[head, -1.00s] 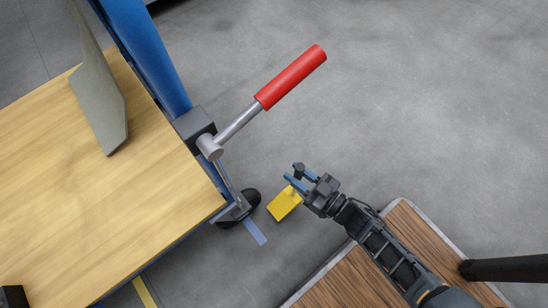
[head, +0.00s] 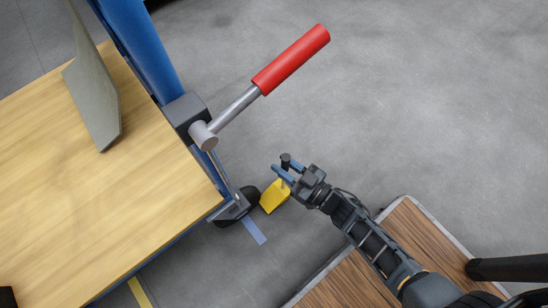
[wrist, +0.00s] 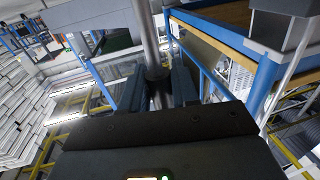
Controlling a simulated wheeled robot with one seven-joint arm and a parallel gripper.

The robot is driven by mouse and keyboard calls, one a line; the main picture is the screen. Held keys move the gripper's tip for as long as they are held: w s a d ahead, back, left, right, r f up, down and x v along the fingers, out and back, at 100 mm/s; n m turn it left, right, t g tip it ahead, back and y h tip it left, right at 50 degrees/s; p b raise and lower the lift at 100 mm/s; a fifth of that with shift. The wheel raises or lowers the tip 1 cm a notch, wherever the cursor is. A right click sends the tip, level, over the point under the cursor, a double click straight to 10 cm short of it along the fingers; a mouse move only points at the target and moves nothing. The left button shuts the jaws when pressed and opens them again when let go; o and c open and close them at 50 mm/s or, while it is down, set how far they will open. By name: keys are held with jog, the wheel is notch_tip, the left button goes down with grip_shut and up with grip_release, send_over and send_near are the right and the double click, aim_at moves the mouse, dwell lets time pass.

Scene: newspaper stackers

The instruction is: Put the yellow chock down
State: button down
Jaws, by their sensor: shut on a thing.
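The yellow chock (head: 273,198) is at floor level or just above it, close beside the black wheel (head: 250,195) of the wood-topped cart; I cannot tell if they touch. A thin grey post with a dark knob (head: 286,158) rises from the chock. My gripper (head: 281,173) is shut on this post, above the yellow body. In the wrist view, the blue fingers (wrist: 157,84) stand on either side of a grey metal post (wrist: 146,35). The yellow body is not clearly visible there.
The cart's wooden deck (head: 120,200), blue upright (head: 145,50) and lever with red grip (head: 290,60) stand left and above the wheel. A blue strip (head: 253,230) lies on the floor below the chock.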

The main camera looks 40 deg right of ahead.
jog(key=shift+w+a+f+b, duration=0.1)
jog(key=shift+w+f+b, duration=0.2)
jog(key=shift+w, duration=0.35)
jog(key=shift+w+a+f+b, duration=0.15)
jog(key=shift+w+b, duration=0.25)
jog(key=shift+w, duration=0.2)
jog(key=shift+w+a+f+b, duration=0.1)
jog(key=shift+w+b, duration=0.25)
jog(key=shift+w, duration=0.3)
jog(key=shift+f, duration=0.1)
jog(key=c, duration=0.8)
grip_release()
jog(key=shift+f, duration=0.1)
jog(key=shift+c, duration=0.2)
jog(key=s+d+p, duration=0.2)
jog(key=s+p, duration=0.1)
jog(key=s, duration=0.9)
jog(key=shift+d, duration=0.2)
